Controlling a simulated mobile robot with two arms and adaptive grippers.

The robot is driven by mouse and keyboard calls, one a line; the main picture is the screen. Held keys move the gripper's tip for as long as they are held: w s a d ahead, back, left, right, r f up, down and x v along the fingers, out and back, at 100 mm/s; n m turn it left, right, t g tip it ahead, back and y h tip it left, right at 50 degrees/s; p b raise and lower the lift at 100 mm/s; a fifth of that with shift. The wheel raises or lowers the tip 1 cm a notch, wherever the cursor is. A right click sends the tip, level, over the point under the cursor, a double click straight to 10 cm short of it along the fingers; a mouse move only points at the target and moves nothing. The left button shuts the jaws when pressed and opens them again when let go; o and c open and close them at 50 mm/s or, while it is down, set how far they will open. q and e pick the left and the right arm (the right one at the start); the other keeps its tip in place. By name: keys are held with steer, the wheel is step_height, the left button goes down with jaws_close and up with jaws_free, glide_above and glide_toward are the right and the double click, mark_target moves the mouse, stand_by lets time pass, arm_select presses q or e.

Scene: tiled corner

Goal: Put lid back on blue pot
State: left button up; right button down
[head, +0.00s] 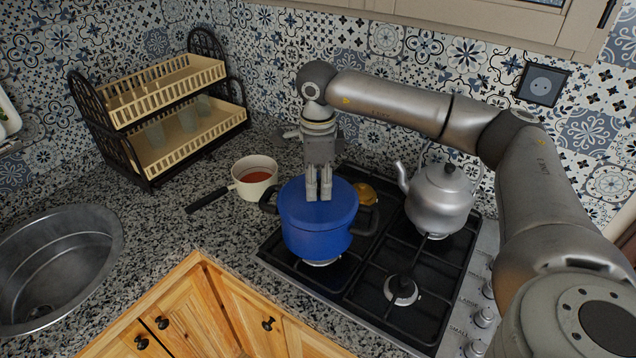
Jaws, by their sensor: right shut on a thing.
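The blue pot (316,238) stands on the front left burner of the hob, with dark handles on either side. Its blue lid (342,204) covers the pot's top and looks about level with the rim. I cannot tell whether it rests fully on the rim or is held just above it. My right gripper (319,196) points straight down over the middle of the lid, its fingers shut on the lid's knob, which the fingers hide. My left gripper is not in view.
A silver kettle (440,196) stands on the back right burner. A white saucepan (254,178) with reddish contents sits left of the pot, its dark handle pointing left. A dish rack (150,140) stands behind, and a round sink (60,262) lies at the left.

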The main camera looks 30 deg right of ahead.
steer(key=shift+f, duration=0.15)
stand_by(0.4)
steer(key=c, duration=1.1)
jaws_free()
steer(key=shift+o, duration=0.2)
steer(key=o, duration=0.4)
steer(key=shift+o, duration=0.2)
steer(key=shift+r+p, duration=2)
steer(key=shift+r, duration=1.55)
